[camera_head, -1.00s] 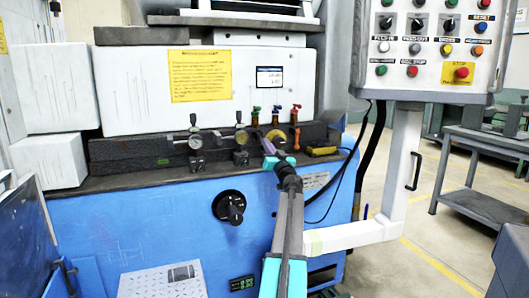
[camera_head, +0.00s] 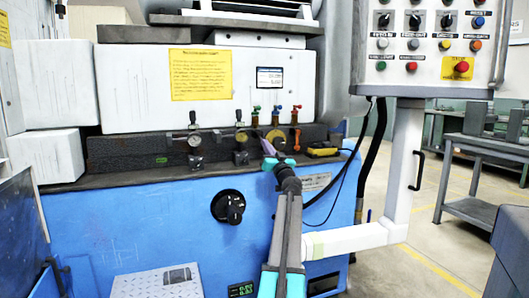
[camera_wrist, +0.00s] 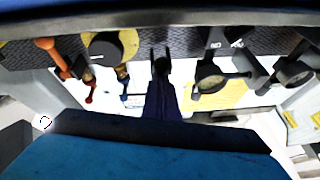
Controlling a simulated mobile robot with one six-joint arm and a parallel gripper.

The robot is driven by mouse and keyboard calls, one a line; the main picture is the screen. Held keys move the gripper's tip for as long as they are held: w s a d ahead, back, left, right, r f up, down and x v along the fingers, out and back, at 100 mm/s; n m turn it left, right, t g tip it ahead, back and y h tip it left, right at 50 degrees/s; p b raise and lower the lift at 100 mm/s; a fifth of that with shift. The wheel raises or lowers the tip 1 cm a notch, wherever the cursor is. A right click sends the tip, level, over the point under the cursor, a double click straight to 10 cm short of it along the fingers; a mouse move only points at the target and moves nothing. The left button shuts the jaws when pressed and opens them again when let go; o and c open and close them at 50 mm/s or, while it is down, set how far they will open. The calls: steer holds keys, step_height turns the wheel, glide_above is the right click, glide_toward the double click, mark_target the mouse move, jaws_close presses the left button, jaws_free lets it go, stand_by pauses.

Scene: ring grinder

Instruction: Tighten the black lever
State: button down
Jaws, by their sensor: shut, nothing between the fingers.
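Small black levers stand upright above the dial gauges on the dark ledge in the head view: a left black lever (camera_head: 192,118) and a middle black lever (camera_head: 239,116). A black knob with a handle (camera_head: 230,208) is on the blue machine front. I cannot tell which one the task means. My gripper (camera_head: 267,147) is shut and empty, just right of the middle gauge and in front of the coloured valves. In the wrist view my gripper (camera_wrist: 161,66) points between a yellow-faced disc and a gauge (camera_wrist: 208,77). A dark forked shape is at its tip; contact is unclear.
Blue, green and red-orange valves (camera_head: 296,115) stand close beside my gripper. A yellow-black device (camera_head: 322,149) lies right on the ledge. A button console (camera_head: 425,50) hangs at right on a white arm (camera_head: 398,180).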

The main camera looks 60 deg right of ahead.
steer(key=shift+w+d+f+b, duration=0.2)
steer(key=shift+f+b, duration=0.25)
steer(key=shift+b, duration=1.2)
steer(key=shift+w+d+f+b, duration=0.15)
steer(key=shift+f+b, duration=0.25)
steer(key=shift+b, duration=1.25)
steer(key=shift+f+b, duration=0.15)
steer(key=shift+b, duration=0.45)
steer(key=shift+w+d+f+b, duration=0.15)
steer(key=shift+f+b, duration=0.15)
steer(key=shift+b, duration=1.05)
steer(key=shift+w+d+f+b, duration=0.25)
steer(key=shift+f+b, duration=0.15)
steer(key=shift+b, duration=0.75)
steer(key=b, duration=0.3)
steer(key=shift+w+d+f, duration=0.35)
steer(key=shift+b, duration=0.35)
steer(key=shift+w+d+r, duration=0.1)
